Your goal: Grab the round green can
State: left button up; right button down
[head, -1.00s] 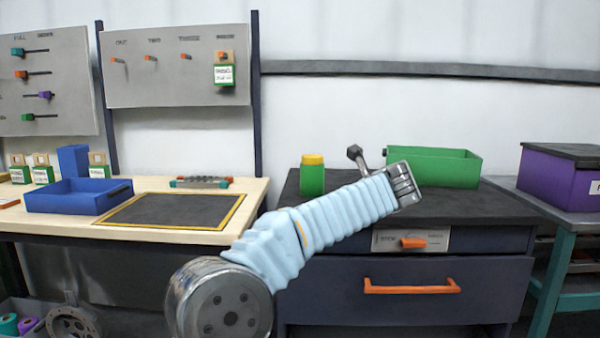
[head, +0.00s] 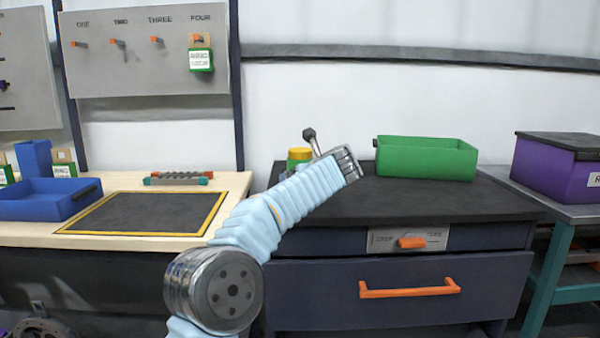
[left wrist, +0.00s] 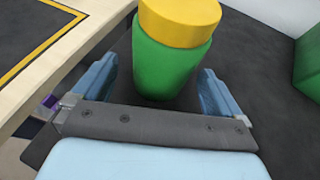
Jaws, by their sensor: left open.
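The round green can with a yellow lid (head: 300,154) stands upright on the dark worktop of the drawer cabinet. In the head view my left arm hides most of its green body. It also shows large at the top middle of the left wrist view (left wrist: 172,55). My left gripper (left wrist: 160,68) is open, with a blue finger on either side of the can's lower part. The can's near side is between or just beyond the fingertips, with visible gaps to both fingers. My left fingers are hidden in the head view. My right gripper is out of view.
A green bin (head: 426,160) stands on the same worktop to the right of my arm. A blue tray (head: 45,205) and a yellow-edged dark mat (head: 145,212) are on the wooden bench at left. A purple box (head: 556,170) is at far right. The worktop's front is clear.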

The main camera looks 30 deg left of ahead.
pick_arm(q)
jog(key=x, duration=0.4)
jog(key=shift+w+d+r+p, duration=0.1)
jog(key=shift+w+r+p, duration=0.1)
jog(key=shift+p, duration=0.1)
jog(key=c, duration=1.5)
jog(key=shift+o, duration=0.2)
jog(key=shift+r, duration=0.15)
